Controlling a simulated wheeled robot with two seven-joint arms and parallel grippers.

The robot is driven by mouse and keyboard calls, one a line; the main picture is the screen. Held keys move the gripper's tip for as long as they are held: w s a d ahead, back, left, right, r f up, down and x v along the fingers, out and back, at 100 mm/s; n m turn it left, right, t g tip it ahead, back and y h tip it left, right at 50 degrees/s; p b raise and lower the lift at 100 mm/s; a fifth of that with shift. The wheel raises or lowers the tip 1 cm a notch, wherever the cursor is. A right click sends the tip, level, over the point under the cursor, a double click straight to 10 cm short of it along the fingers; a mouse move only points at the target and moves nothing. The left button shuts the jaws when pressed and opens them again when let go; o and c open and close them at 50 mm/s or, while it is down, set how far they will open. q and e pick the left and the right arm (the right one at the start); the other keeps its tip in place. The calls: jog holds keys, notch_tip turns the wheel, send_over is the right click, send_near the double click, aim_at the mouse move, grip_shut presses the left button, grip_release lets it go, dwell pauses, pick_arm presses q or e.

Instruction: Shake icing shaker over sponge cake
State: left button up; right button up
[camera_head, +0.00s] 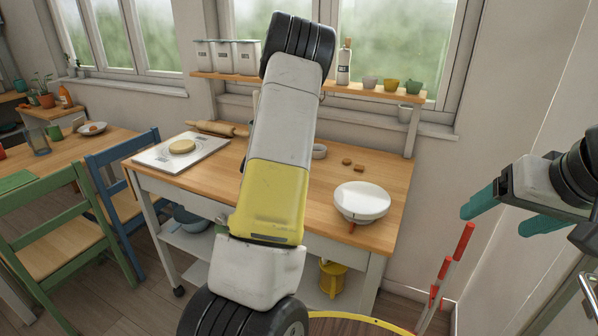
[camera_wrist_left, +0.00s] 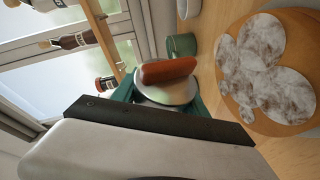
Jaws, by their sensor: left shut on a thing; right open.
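In the left wrist view, a round golden-brown sponge cake (camera_wrist_left: 235,100) lies on the wooden worktop at the right, with overlapping whitish powdery patches on its top. My left gripper (camera_wrist_left: 163,93) is shut on the icing shaker (camera_wrist_left: 172,92), a pale, shiny round body with a reddish-brown part across it. The shaker is beside the cake in that picture; I cannot tell its height. In the head view my left arm hides this gripper, the shaker and probably the cake. My right gripper (camera_head: 495,217) is open and empty, right of the table.
A white bowl (camera_head: 362,200) stands at the worktop's right, with small brown pieces (camera_head: 353,164) behind it. A pale board (camera_head: 160,158) holding a yellowish disc (camera_head: 182,146) and a rolling pin (camera_head: 212,128) lie left. A shelf (camera_head: 380,93) runs along the window.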

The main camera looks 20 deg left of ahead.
pick_arm(q)
jog(key=w+a, duration=0.2)
jog(key=a, duration=0.4)
jog(key=shift+w, duration=0.15)
dwell(0.3)
jog(key=shift+r, duration=0.1)
dwell(1.2)
dwell(1.2)
